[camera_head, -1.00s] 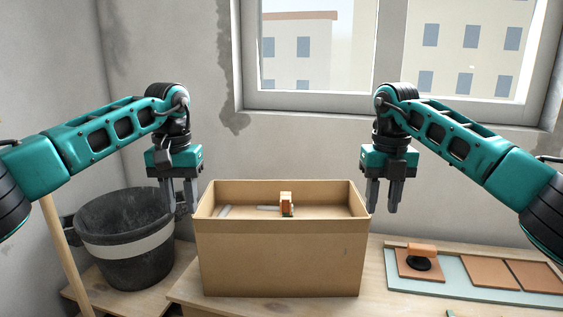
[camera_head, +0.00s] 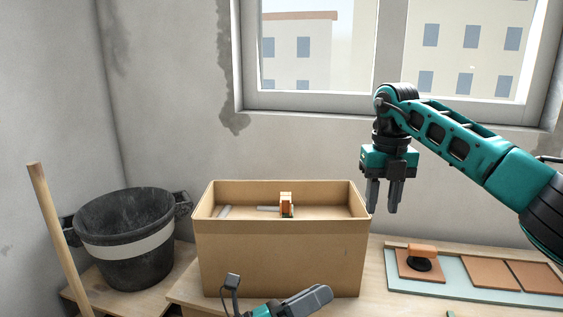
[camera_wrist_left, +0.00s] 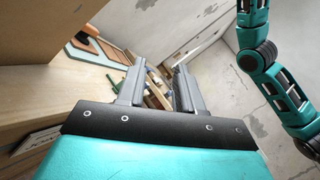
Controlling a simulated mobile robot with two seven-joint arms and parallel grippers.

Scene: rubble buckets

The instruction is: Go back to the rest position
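My left gripper (camera_head: 318,295) is low at the bottom edge of the head view, in front of the cardboard box. It points to the right, and most of its arm is out of the frame. In the left wrist view (camera_wrist_left: 162,78) its two fingers are apart with nothing held between them. My right gripper (camera_head: 384,195) hangs pointing down beside the box's right rim, its fingers slightly apart and empty. The cardboard box (camera_head: 280,260) stands open on the table.
A black bucket with a grey band (camera_head: 125,250) stands at the left, with a wooden pole (camera_head: 55,235) before it. At the right, a pale board (camera_head: 455,292) holds tiles (camera_head: 490,272) and an orange-handled tool (camera_head: 421,252). A wall and window are behind.

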